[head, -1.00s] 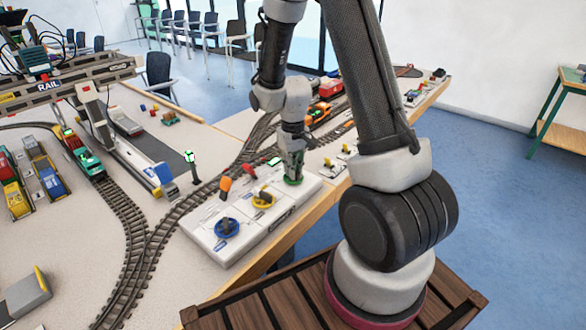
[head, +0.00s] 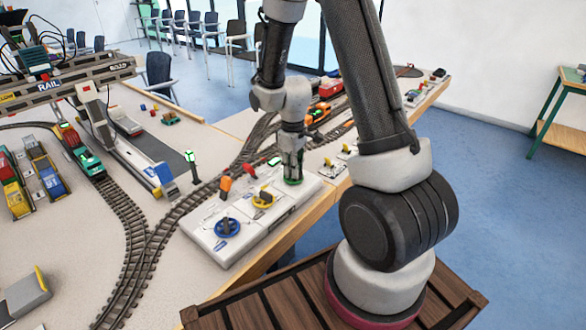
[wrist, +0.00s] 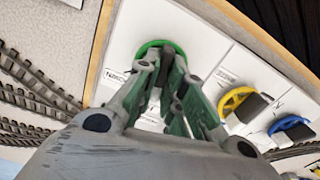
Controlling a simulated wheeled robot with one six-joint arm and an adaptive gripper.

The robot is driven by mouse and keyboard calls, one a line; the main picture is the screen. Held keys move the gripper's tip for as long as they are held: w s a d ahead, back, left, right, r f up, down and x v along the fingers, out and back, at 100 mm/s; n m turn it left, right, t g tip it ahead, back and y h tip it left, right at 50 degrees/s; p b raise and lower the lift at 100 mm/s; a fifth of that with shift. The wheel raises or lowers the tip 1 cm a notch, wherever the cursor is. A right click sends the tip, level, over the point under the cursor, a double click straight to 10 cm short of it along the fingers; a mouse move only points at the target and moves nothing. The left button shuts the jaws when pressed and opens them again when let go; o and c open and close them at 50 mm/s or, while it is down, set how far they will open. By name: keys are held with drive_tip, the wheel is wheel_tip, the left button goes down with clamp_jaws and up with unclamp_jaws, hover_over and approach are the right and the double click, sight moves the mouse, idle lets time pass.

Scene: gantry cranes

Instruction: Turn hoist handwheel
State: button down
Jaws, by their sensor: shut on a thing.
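A white control panel (head: 250,235) lies along the table's front edge with three handwheels. My gripper (head: 291,178) points down at its right end, over the green handwheel (head: 298,182). In the wrist view the fingers (wrist: 170,85) are shut on the dark grip across the middle of the green handwheel (wrist: 150,47). They hide much of the wheel. The yellow handwheel (head: 264,200) and blue handwheel (head: 228,227) stand free to its left; in the wrist view the yellow one (wrist: 232,101) and blue one (wrist: 290,122) are right of the fingers. The panel's lettering is not clearly legible.
An orange lever (head: 225,186) and a red lever (head: 249,171) stand on the panel behind the wheels. Model tracks (head: 150,240) curve past the panel. A model gantry crane (head: 70,80) stands over the tracks at left. A signal post (head: 191,165) stands near the panel.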

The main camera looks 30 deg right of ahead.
drive_tip(key=n, duration=0.4)
drive_tip(key=shift+n, duration=1.9)
drive_tip(key=c, duration=1.5)
unclamp_jaws()
wheel_tip(320, 180, up, 12)
